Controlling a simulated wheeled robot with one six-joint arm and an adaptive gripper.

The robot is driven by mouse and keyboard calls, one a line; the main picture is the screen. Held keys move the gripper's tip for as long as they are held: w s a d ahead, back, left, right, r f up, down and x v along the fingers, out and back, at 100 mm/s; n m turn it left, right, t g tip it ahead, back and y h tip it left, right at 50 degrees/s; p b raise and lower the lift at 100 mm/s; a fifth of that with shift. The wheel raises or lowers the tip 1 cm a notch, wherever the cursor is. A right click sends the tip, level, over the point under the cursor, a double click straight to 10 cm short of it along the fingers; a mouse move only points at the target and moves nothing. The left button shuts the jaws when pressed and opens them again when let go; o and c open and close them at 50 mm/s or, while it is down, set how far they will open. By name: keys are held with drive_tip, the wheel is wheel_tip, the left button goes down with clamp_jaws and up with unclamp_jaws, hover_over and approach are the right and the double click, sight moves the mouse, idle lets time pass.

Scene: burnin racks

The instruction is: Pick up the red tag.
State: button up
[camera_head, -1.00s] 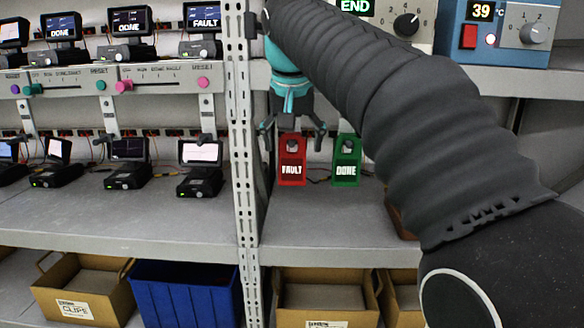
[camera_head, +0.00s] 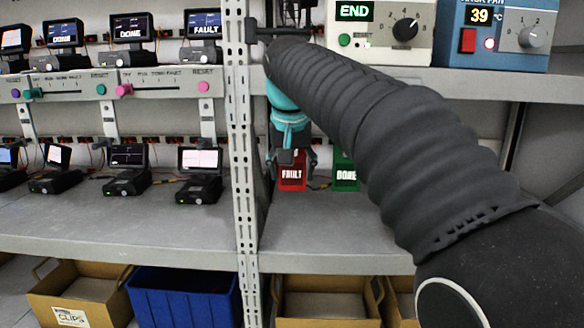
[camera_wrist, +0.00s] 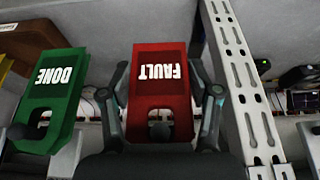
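The red tag (camera_wrist: 160,92), lettered FAULT, hangs in front of the shelf's back wall beside the upright post; in the head view its lower part (camera_head: 292,180) shows below my gripper. My gripper (camera_head: 292,170) has come down over the tag's upper part and hides it there. In the wrist view my gripper's fingers (camera_wrist: 160,75) stand one on each side of the red tag, with their tips close to its edges. They look open; I cannot tell if either touches. The green DONE tag (camera_wrist: 52,92) is left of the red one in the wrist view.
The perforated post (camera_head: 245,150) stands close to the red tag. An upper shelf carries a device reading END (camera_head: 385,28) and a blue box (camera_head: 492,35). The shelf surface below (camera_head: 320,225) is largely clear. Several small monitors stand left of the post.

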drive_tip(key=c, duration=0.4)
drive_tip(key=shift+o, duration=0.2)
drive_tip(key=shift+r, duration=0.5)
drive_tip(key=s+r, duration=0.1)
drive_tip(key=s, duration=1.7)
drive_tip(key=shift+a+b, duration=0.3)
drive_tip(key=shift+b, duration=0.15)
drive_tip(key=shift+r+p, duration=0.3)
drive_tip(key=shift+r, duration=0.05)
drive_tip(key=shift+s, duration=0.1)
